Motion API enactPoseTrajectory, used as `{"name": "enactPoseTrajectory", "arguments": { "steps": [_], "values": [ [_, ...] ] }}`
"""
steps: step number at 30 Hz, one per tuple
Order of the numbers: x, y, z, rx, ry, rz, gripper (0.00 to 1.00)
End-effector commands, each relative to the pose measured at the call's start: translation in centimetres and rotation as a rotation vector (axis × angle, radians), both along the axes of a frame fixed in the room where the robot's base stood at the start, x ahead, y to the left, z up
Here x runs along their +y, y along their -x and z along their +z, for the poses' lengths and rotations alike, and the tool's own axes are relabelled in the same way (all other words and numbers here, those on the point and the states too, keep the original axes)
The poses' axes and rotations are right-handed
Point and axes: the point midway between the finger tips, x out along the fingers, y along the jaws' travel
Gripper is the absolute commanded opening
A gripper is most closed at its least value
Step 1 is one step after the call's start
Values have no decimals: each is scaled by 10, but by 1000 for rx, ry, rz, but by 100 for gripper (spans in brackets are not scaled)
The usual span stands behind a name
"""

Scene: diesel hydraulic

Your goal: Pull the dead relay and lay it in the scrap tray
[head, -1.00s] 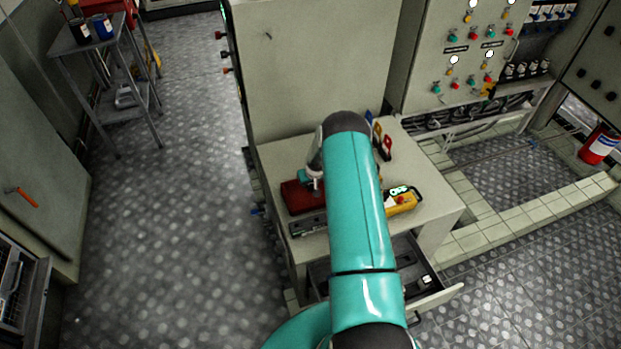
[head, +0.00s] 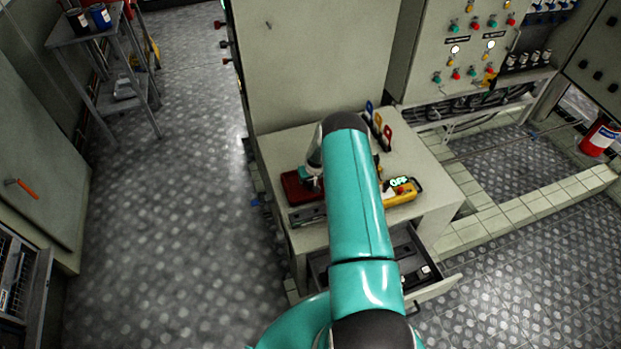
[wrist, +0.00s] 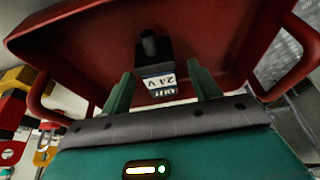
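The scrap tray is a red, shallow tray with side handles. In the head view the red tray (head: 297,190) lies on the bench, partly hidden by my arm. In the wrist view its floor (wrist: 215,35) fills the upper part. A small black relay (wrist: 152,53) with a white-and-blue label reading "OUT" and "24 V" is seen against the tray floor. My gripper (wrist: 162,90) is at the tray with its two teal fingers apart, one on each side of the relay, with gaps between. I cannot tell whether the relay touches the tray floor.
A yellow device (head: 400,192) showing "OFF" lies right of my arm. Coloured tags (head: 379,127) stand at the back of the bench. A drawer (head: 428,287) below is pulled out. A tall grey cabinet (head: 310,65) stands behind, and a switch panel (head: 470,45) stands back right.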

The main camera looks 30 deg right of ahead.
Motion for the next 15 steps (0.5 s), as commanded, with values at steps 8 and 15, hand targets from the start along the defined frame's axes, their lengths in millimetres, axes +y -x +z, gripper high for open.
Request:
{"name": "enactPoseTrajectory", "arguments": {
  "steps": [8, 15],
  "values": [
    [0, 1, 6, -1, 0, 0, 61],
    [3, 12, 38, -2, 1, 0, 61]
  ]
}}
